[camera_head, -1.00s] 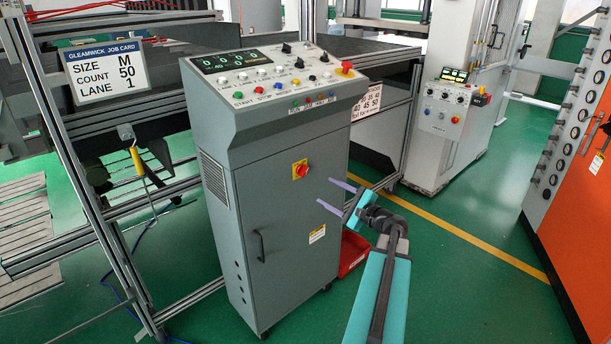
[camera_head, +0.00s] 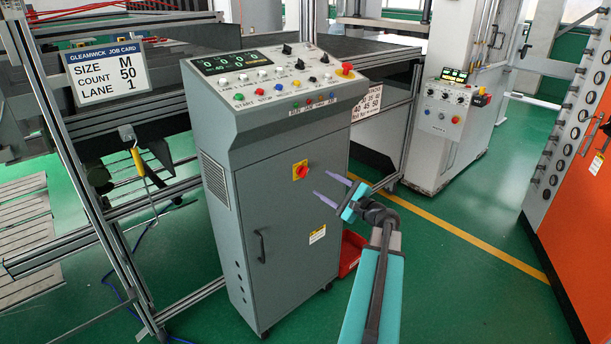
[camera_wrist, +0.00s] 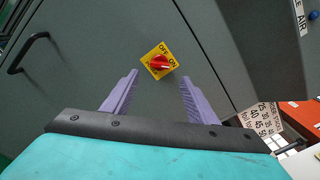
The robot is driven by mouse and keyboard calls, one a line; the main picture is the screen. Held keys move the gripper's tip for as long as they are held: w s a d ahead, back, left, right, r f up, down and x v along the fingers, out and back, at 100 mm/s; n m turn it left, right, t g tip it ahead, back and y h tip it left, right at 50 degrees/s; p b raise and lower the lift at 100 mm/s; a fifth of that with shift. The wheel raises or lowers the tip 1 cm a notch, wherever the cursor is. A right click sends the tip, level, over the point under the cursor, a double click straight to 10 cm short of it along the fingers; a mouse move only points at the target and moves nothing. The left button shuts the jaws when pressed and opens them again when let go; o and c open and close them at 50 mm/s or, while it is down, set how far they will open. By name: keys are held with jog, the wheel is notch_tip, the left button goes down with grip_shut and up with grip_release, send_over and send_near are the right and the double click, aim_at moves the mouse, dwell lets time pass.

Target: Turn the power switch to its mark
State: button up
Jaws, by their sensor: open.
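The power switch (camera_head: 301,170) is a red knob on a yellow plate, on the front door of the grey control cabinet (camera_head: 275,225). In the wrist view the switch (camera_wrist: 159,62) lies beyond and between my fingertips, with OFF and ON printed on its plate. The plate looks tilted in that view, and which mark the knob points at is hard to tell. My gripper (camera_head: 319,185) has two purple fingers and is open and empty. It is in front of the cabinet, to the right of the switch and slightly lower, apart from it. The fingers also show in the wrist view (camera_wrist: 160,80).
A sloped panel (camera_head: 275,83) with buttons and knobs tops the cabinet. A black door handle (camera_head: 261,246) sticks out at lower left. A red bin (camera_head: 351,252) stands on the floor behind the cabinet's right side. Green floor (camera_head: 450,290) is free to the right.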

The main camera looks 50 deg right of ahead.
aim_at(305, 174)
jog(key=w, duration=0.3)
jog(key=w+p, duration=0.1)
jog(key=w, duration=0.2)
jog(key=w+p, duration=0.1)
jog(key=w, duration=0.3)
jog(key=shift+d, duration=0.3)
jog(key=shift+s, duration=0.1)
jog(key=c, duration=1)
jog(key=shift+a, duration=0.25)
jog(key=shift+c, duration=0.3)
jog(key=shift+d+f+b, duration=0.1)
jog(key=shift+d+b, duration=0.05)
jog(key=shift+b, duration=0.15)
